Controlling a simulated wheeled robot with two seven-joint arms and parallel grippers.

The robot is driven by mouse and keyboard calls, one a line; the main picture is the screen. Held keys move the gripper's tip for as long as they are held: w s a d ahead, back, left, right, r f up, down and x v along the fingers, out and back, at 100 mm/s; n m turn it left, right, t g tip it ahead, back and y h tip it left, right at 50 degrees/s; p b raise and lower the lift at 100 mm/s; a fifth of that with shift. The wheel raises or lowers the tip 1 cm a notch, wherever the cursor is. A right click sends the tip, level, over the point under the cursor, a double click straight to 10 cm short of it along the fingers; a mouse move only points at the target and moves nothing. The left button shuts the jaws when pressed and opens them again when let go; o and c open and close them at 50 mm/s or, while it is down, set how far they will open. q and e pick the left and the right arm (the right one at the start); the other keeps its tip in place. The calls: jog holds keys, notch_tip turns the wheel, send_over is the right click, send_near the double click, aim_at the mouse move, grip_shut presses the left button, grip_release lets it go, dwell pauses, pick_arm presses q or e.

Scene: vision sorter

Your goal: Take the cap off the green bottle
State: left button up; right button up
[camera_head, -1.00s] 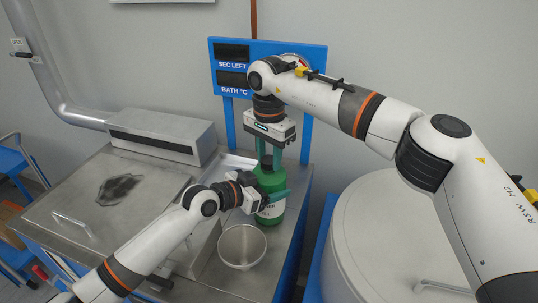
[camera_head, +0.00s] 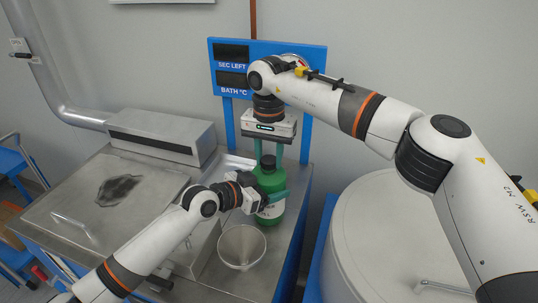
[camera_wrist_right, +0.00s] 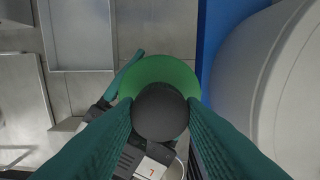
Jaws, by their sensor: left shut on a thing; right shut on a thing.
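The green bottle (camera_head: 268,182) stands upright on the steel worktop and has a pale label low on its body. Its dark cap (camera_head: 268,162) is at the top of the neck. My right gripper (camera_head: 268,158) points straight down from above, its two teal fingers shut on the cap. In the right wrist view the black cap (camera_wrist_right: 160,112) sits between both fingertips, with the green shoulder of the bottle (camera_wrist_right: 158,72) behind it. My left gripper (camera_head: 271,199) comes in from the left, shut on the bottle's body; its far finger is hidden.
A metal bowl (camera_head: 242,247) stands on the worktop just in front of the bottle. A blue display stand (camera_head: 228,112) rises behind. A lidded steel bath (camera_head: 90,205) lies to the left. A large pale round vessel (camera_head: 375,225) is to the right, beyond the worktop's blue edge.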

aim_at(269, 159)
jog(key=shift+r, duration=1.1)
jog(key=shift+r, duration=2)
pick_arm(q)
jog(key=o, duration=1.9)
